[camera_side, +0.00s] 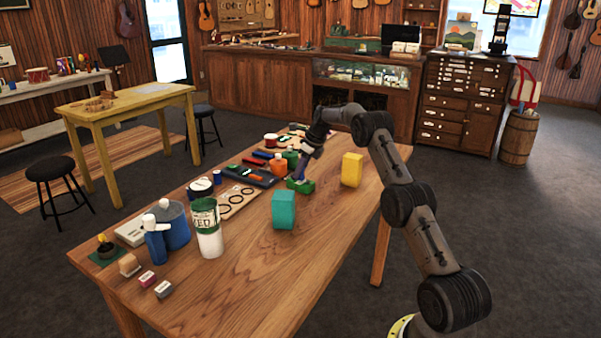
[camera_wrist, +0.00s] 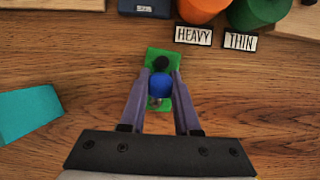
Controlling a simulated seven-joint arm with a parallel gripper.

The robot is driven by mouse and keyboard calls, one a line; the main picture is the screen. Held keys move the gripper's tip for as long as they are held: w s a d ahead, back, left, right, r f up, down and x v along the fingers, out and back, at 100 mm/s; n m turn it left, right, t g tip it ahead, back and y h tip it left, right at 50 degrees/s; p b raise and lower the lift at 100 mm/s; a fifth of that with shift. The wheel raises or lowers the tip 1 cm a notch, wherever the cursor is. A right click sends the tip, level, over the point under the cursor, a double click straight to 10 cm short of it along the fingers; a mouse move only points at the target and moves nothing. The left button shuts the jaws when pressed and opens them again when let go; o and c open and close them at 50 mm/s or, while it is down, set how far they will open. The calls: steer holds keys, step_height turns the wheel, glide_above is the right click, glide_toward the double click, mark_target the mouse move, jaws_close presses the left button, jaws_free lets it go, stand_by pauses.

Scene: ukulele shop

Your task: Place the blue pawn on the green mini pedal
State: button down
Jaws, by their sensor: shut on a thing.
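The blue pawn (camera_wrist: 160,85) is between the fingers of my gripper (camera_wrist: 160,78), which is shut on it. In the wrist view the pawn overlaps the green mini pedal (camera_wrist: 165,55), a small green box with a black knob on its far part. The pedal lies on the wooden table. In the side view my gripper (camera_side: 300,176) points down at the green pedal (camera_side: 305,187). The pawn is hard to make out there, so I cannot tell whether it touches the pedal.
A teal block (camera_side: 284,209) and a yellow block (camera_side: 351,169) stand near the pedal. Orange (camera_wrist: 202,8) and green (camera_wrist: 258,10) containers and labels reading HEAVY (camera_wrist: 193,36) and THIN (camera_wrist: 240,41) are just beyond it.

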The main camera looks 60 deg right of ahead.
steer(key=shift+f, duration=0.25)
steer(key=shift+f, duration=0.15)
steer(key=c, duration=0.6)
jaws_free()
steer(key=shift+c, duration=0.2)
